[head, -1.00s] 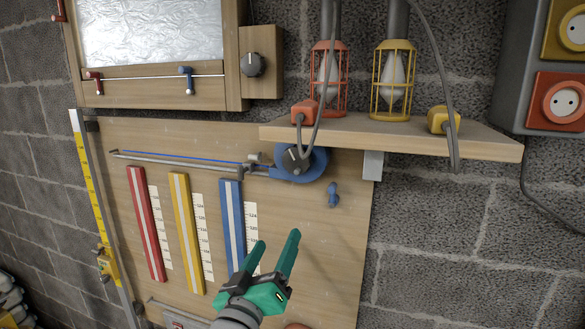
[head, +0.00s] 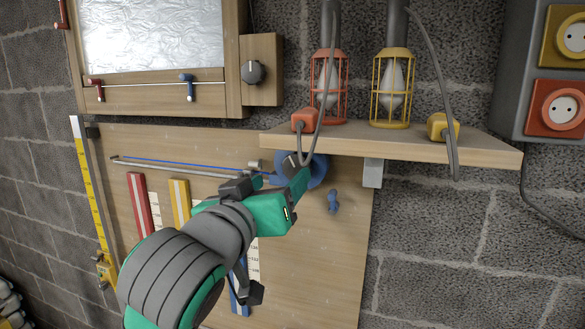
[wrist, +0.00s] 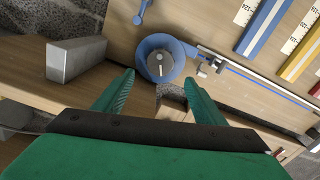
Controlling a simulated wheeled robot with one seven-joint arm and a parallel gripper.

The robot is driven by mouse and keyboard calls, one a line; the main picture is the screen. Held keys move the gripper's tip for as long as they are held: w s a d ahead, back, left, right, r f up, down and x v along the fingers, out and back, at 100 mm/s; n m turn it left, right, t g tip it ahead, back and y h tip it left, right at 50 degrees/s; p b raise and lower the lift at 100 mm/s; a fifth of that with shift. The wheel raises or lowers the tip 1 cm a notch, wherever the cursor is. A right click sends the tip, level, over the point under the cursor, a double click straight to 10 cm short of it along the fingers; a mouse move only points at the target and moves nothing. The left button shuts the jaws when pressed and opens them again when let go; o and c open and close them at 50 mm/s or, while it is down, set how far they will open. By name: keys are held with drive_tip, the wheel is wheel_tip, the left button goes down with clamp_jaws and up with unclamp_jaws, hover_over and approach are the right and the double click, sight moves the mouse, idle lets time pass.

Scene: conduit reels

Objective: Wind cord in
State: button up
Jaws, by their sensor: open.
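The blue reel (head: 318,170) is on the wooden board under the shelf, partly hidden behind my gripper in the head view. In the wrist view the reel (wrist: 152,46) shows a round grey knob (wrist: 160,64) with a pale mark at its centre. The blue cord (head: 185,165) runs along a thin rail from the reel; it also shows in the wrist view (wrist: 262,84). My gripper (wrist: 159,78) is open and empty, pointing at the reel, its fingertips either side of the knob in the picture. I cannot tell how far the tips are from it.
The wooden shelf (head: 400,148) overhangs the reel, with a grey bracket (head: 372,173) at right. A red caged lamp (head: 328,90) and yellow caged lamp (head: 391,92) stand on it. A grey cable (head: 312,150) hangs close to the reel. A blue peg (head: 333,200) is below right.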

sight(294, 166)
drive_tip(key=x, duration=0.9)
drive_tip(key=shift+f, duration=0.1)
drive_tip(key=c, duration=1.1)
